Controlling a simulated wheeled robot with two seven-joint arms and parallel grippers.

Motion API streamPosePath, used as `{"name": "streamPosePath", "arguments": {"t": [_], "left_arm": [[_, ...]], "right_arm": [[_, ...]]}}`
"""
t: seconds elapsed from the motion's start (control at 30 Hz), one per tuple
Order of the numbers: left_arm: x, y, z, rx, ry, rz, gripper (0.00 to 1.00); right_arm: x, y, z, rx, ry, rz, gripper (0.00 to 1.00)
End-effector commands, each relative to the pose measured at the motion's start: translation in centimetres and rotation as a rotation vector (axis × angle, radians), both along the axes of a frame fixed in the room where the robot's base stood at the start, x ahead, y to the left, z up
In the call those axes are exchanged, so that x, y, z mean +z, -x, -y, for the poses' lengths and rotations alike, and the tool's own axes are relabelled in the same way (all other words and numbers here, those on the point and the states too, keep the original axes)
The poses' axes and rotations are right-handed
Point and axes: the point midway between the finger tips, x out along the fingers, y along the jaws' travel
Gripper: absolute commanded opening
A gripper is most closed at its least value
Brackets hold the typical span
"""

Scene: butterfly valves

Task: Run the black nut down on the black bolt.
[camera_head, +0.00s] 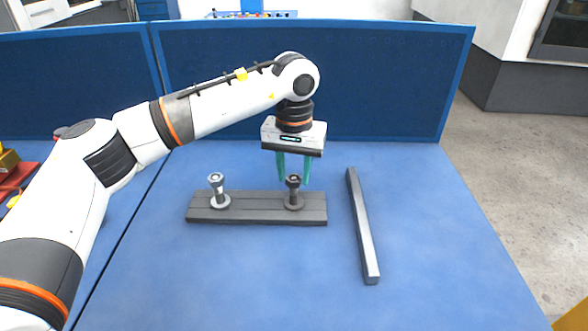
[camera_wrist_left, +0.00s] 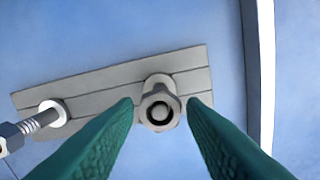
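The black bolt (camera_head: 294,194) stands upright near the right end of a dark grey base plate (camera_head: 255,213). The black nut (camera_head: 293,180) sits at the bolt's top, above a round flange at its foot. In the left wrist view the nut (camera_wrist_left: 160,110) looks grey and hexagonal, with the bolt end in its middle. My left gripper (camera_head: 293,184) points down over the bolt. Its teal fingers are open, one on each side of the nut, with a gap to it on both sides in the wrist view (camera_wrist_left: 162,102). My right gripper is not in view.
A lighter grey bolt with a nut (camera_head: 217,188) stands at the plate's left end. A long grey bar (camera_head: 363,228) lies right of the plate. Blue panels (camera_head: 390,85) close off the table's back. The blue table (camera_head: 440,250) is clear in front and at right.

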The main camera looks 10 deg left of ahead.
Motion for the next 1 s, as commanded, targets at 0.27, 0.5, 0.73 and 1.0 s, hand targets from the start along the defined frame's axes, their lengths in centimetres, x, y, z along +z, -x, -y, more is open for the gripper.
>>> {"name": "streamPosePath", "arguments": {"t": [0.27,0.5,0.73,1.0], "left_arm": [[-0.04,0.02,-0.01,0.421,0.000,0.000,0.38],[-0.03,0.03,-0.03,0.784,0.000,0.000,0.38],[-0.04,0.04,-0.04,1.132,0.000,0.001,0.38],[-0.05,0.05,-0.07,1.540,0.001,0.000,0.38]], "right_arm": [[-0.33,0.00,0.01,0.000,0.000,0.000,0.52],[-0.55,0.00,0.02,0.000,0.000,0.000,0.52],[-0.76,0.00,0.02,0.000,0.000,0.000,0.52],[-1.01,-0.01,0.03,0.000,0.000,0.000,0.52]]}}
